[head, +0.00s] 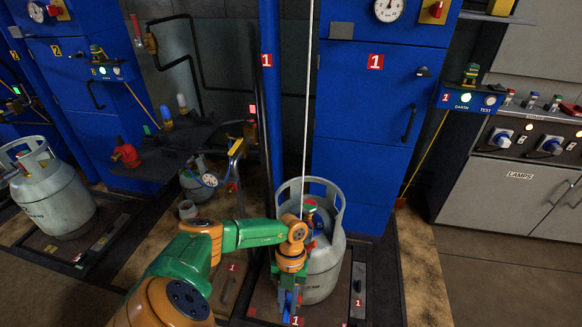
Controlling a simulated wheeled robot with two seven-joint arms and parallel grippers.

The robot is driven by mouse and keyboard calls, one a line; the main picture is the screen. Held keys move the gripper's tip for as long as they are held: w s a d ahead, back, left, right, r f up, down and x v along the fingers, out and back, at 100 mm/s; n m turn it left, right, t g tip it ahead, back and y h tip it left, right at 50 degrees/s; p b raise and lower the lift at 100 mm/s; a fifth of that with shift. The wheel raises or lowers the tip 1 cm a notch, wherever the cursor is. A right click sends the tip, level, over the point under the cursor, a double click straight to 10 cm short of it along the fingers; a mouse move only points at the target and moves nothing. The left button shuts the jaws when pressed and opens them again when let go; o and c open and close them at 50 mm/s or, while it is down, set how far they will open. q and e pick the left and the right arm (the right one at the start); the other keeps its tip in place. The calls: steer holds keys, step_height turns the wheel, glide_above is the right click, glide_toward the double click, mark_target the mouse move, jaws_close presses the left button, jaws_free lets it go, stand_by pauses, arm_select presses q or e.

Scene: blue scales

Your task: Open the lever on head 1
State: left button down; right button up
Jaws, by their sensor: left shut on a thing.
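A grey gas cylinder (326,262) with a collar handle stands upright on the scale platform (262,304) marked 1. A fitting with red, green and blue parts (311,212) sits inside its collar, below a thin pale line (306,110) hanging from above. I cannot make out the lever of head 1 clearly. My left gripper (289,303) points down in front of the cylinder's left side. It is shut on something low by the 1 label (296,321). Its wrist hides the thing held and part of the cylinder. My right gripper is not in view.
A blue cabinet (368,130) marked 1 stands behind the cylinder, beside a blue post (269,90). A second cylinder (55,200) stands at the left. A dark shelf (165,160) holds fittings. Grey LAMPS cabinets (500,185) stand at the right. The right foreground floor (500,290) is clear.

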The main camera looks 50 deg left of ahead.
mark_target(288, 296)
arm_select(q)
steer(key=shift+s+a+m, duration=0.15)
steer(key=shift+m, duration=0.45)
steer(key=c, duration=0.8)
jaws_free()
steer(key=shift+o, duration=0.2)
steer(key=v, duration=0.7)
